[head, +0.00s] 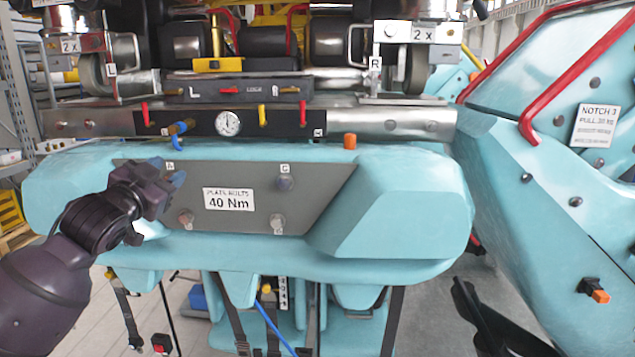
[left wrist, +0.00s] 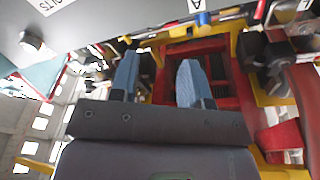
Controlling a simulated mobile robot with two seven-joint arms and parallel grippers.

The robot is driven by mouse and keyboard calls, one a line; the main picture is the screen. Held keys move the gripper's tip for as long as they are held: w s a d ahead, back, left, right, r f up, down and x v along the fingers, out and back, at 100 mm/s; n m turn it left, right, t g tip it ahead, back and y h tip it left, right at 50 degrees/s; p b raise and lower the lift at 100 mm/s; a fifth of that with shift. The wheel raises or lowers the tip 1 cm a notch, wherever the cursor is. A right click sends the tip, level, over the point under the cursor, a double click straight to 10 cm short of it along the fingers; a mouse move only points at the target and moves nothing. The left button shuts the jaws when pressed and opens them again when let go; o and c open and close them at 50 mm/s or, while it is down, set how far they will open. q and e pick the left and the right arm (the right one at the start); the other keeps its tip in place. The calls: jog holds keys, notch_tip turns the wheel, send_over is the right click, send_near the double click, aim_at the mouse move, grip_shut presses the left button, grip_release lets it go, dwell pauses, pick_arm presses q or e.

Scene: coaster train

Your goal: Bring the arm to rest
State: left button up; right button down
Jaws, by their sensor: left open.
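My left gripper (head: 176,176) is in front of the left end of the grey plate on the teal coaster car, near the label A. Its two blue fingers (left wrist: 160,80) stand apart with nothing between them in the left wrist view. The grey plate (head: 330,185) bears a "PLATE BOLTS 40 Nm" label (head: 229,200) and bolts at its corners. The upper left corner is partly hidden by my gripper. My left arm (head: 60,270) comes in from the lower left. My right gripper does not show in either view.
Above the plate runs a metal bar with a gauge (head: 228,123), red and yellow levers and a blue fitting (head: 180,127). An orange cap (head: 350,141) stands on the teal body. A teal panel with a red handrail (head: 530,125) is at the right. Straps hang below.

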pick_arm(q)
jog(key=s+f+n+g+y, duration=0.1)
jog(key=s+f, duration=0.3)
jog(key=f, duration=0.6)
jog(key=s+f+n+g, duration=0.1)
jog(key=s+f, duration=0.3)
jog(key=f, duration=0.6)
jog(key=s+f+n+y, duration=0.1)
jog(key=s+f, duration=0.3)
jog(key=f, duration=0.6)
jog(key=s+f+n+g+y, duration=0.2)
jog(key=s+f+n+g, duration=0.2)
jog(key=s+f, duration=1.6)
jog(key=shift+s+d+n+g, duration=0.3)
jog(key=shift+s+g, duration=0.4)
jog(key=shift+s, duration=0.2)
